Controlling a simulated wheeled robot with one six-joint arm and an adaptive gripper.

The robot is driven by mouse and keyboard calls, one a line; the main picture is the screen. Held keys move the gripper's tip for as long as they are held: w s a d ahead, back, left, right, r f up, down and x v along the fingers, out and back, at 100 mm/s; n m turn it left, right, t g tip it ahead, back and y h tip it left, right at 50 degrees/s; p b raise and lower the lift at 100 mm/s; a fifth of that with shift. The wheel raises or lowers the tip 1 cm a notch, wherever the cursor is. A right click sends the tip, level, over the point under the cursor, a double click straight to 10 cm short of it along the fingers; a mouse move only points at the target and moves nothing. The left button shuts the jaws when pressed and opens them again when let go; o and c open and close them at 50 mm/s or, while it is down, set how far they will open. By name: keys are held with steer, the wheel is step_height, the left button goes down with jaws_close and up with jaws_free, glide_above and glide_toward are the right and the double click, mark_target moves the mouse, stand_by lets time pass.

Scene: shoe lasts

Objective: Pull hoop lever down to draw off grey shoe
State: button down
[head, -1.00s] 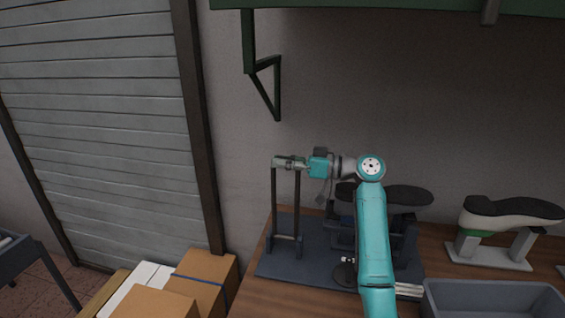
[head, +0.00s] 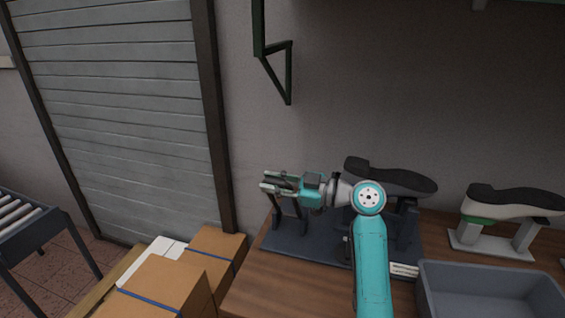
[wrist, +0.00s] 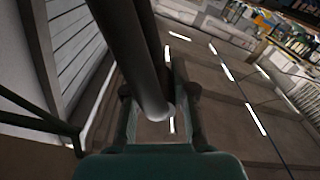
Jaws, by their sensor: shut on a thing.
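My gripper (head: 276,183) is shut on the crossbar of the hoop lever (head: 302,219), above the left part of the dark base plate. The hoop's uprights show partly below the gripper and lean towards me. In the wrist view the dark lever bar (wrist: 145,75) runs between my fingers (wrist: 160,112). The shoe (head: 400,180) is sole up on the stand to the right of my gripper.
A second shoe (head: 500,214), cream with a dark sole, is on a light stand at the right. A grey bin (head: 470,283) stands in front of it. Cardboard boxes (head: 170,285) are at the lower left, with a roller conveyor (head: 35,228) beyond.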

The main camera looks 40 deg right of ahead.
steer(key=s+a+f+n, duration=0.2)
steer(key=s+a+f, duration=0.1)
steer(key=f, duration=0.3)
steer(key=s+a+f+n, duration=0.1)
steer(key=s+a+f, duration=0.2)
steer(key=a+f, duration=0.2)
steer(key=shift+s+f+n, duration=0.15)
steer(key=shift+f+n, duration=0.25)
steer(key=shift+f, duration=0.25)
steer(key=shift+f, duration=0.1)
steer(key=c, duration=0.9)
jaws_free()
steer(key=shift+c, duration=0.2)
steer(key=v, duration=1.2)
